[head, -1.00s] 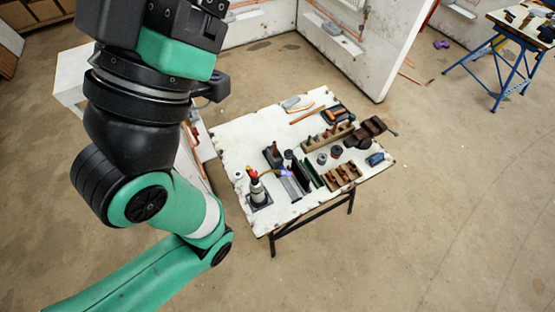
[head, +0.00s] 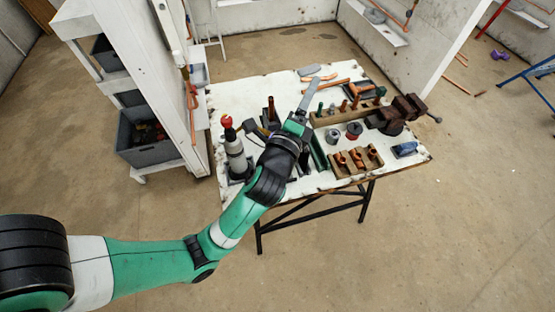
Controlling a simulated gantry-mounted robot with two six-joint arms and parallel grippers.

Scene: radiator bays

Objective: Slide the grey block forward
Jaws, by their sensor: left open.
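A small light-grey block (head: 309,70) lies on the white worktable (head: 232,97) near its back edge. I cannot tell for certain that it is the task's grey block, as my arm covers part of the middle of the table. My left gripper (head: 315,86) reaches over the table from the front left, with its fingers pointing toward the back. It is open, and its tips appear just in front of the light-grey block, with no clear contact. My right gripper is not in view.
A blowtorch (head: 236,155) stands at the table's left. A wooden rack with fittings (head: 345,112), a vice (head: 403,112), a wooden holder with copper parts (head: 356,160) and a blue item (head: 404,149) fill the right. A shelf unit (head: 140,85) stands left of the table.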

